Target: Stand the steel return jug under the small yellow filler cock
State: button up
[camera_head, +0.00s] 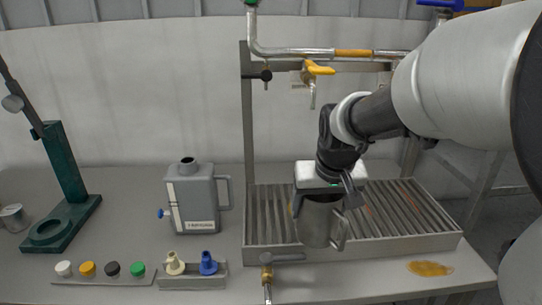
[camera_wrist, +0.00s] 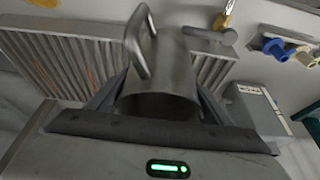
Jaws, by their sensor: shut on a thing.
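The steel jug (camera_head: 314,222) is grey and cylindrical with a side handle. My gripper (camera_head: 322,195) is shut on it near its upper part. In the wrist view the jug (camera_wrist: 160,75) lies between the two fingers (camera_wrist: 160,100), with its mouth facing the camera and its handle to the upper left. The jug is in front of the grated tray; I cannot tell whether its base touches anything. The small yellow filler cock (camera_head: 318,69) hangs from the pipe above and behind the jug, with its spout (camera_head: 312,95) pointing down.
The slatted drip tray (camera_head: 450,243) spans the right of the bench. A black-handled cock (camera_head: 265,76) is left of the yellow one. A brass cock (camera_head: 267,277) is at the tray's front. A grey can (camera_head: 195,200), coloured caps (camera_head: 88,268) and green stand (camera_head: 65,165) are left. An amber spill (camera_head: 430,268) lies right.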

jog(key=shift+w+f+b, duration=0.1)
jog(key=shift+w+f, duration=0.5)
jog(key=shift+w, duration=1.9)
jog(key=shift+w+f+b, duration=0.1)
jog(key=shift+w+f, duration=0.45)
jog(key=shift+w, duration=1.9)
jog(key=shift+w+f+b, duration=0.1)
jog(key=shift+w+f, duration=0.5)
jog(key=shift+w, duration=1.9)
jog(key=shift+f, duration=0.1)
jog(key=o, duration=1.2)
jog(key=shift+c, duration=0.2)
